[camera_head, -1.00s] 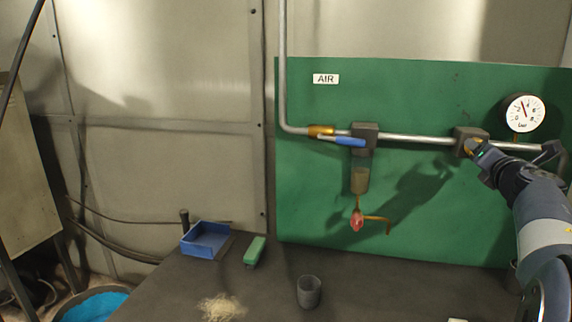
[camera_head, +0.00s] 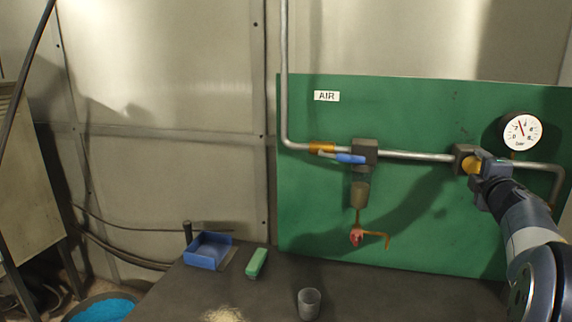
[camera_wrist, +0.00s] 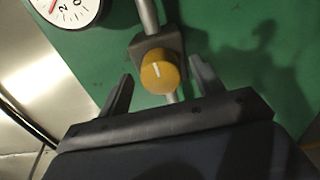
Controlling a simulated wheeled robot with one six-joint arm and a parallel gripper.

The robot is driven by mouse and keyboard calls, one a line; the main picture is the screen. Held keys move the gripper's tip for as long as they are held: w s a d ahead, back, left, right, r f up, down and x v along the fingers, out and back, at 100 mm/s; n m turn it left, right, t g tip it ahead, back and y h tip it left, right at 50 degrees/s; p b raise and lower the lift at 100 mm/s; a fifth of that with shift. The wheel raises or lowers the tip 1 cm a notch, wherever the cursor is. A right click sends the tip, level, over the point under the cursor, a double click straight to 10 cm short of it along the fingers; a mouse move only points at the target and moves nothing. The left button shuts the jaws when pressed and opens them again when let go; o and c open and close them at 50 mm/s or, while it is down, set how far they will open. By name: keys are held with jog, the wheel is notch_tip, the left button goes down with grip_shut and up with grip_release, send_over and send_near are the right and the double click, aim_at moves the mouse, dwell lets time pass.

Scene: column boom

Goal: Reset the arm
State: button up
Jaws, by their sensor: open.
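My arm comes in from the lower right of the head view, and my gripper (camera_head: 478,168) is at the regulator on the green panel. In the wrist view my gripper (camera_wrist: 158,88) is open, with a finger on each side of the yellow regulator knob (camera_wrist: 158,76). The knob has a white mark and sits on a dark block (camera_wrist: 150,44) on the pipe. It also shows in the head view (camera_head: 471,165), partly hidden by my gripper. I cannot tell whether the fingers touch the knob; gaps show on both sides.
The green panel (camera_head: 420,110) carries a pipe, a gauge (camera_head: 521,131), a blue-handled valve (camera_head: 350,158) and a red drain valve (camera_head: 356,237). The bench below holds a blue bin (camera_head: 208,250), a green block (camera_head: 257,263) and a grey cup (camera_head: 309,303).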

jog(key=m+p, duration=0.1)
jog(key=m, duration=0.4)
jog(key=m+p, duration=0.1)
jog(key=m, duration=0.4)
jog(key=shift+f+m, duration=0.1)
jog(key=shift+m, duration=0.3)
jog(key=shift+a, duration=0.1)
